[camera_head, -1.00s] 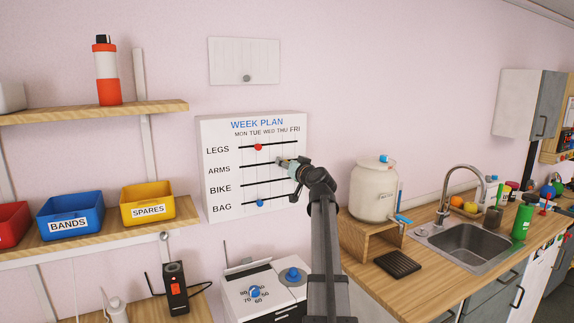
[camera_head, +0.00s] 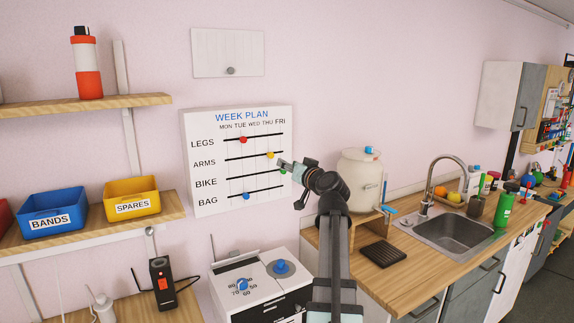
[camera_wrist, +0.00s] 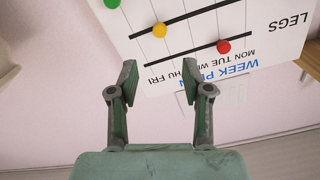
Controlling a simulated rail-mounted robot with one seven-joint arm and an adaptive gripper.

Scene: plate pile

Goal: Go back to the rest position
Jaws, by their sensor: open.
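The white week plan board (camera_head: 205,192) hangs on the wall with slots for legs, arms, bike and bag. A red knob (camera_head: 243,140) is on the legs slot, a yellow knob (camera_head: 270,155) on the arms slot, and a blue knob (camera_head: 246,196) on the bag slot. A green knob (camera_head: 283,170) is on the bike slot, partly hidden by my gripper. My gripper (camera_head: 282,164) is in front of the board's right edge in the head view. In the wrist view my gripper (camera_wrist: 160,85) is open and empty, with the board upside down beyond the fingertips.
Shelves with a yellow spares bin (camera_head: 132,199) and a blue bands bin (camera_head: 52,213) are at left. A white appliance (camera_head: 262,300) with blue dials stands below the board. A beige dispenser (camera_head: 360,182) and a sink (camera_head: 450,232) are at right.

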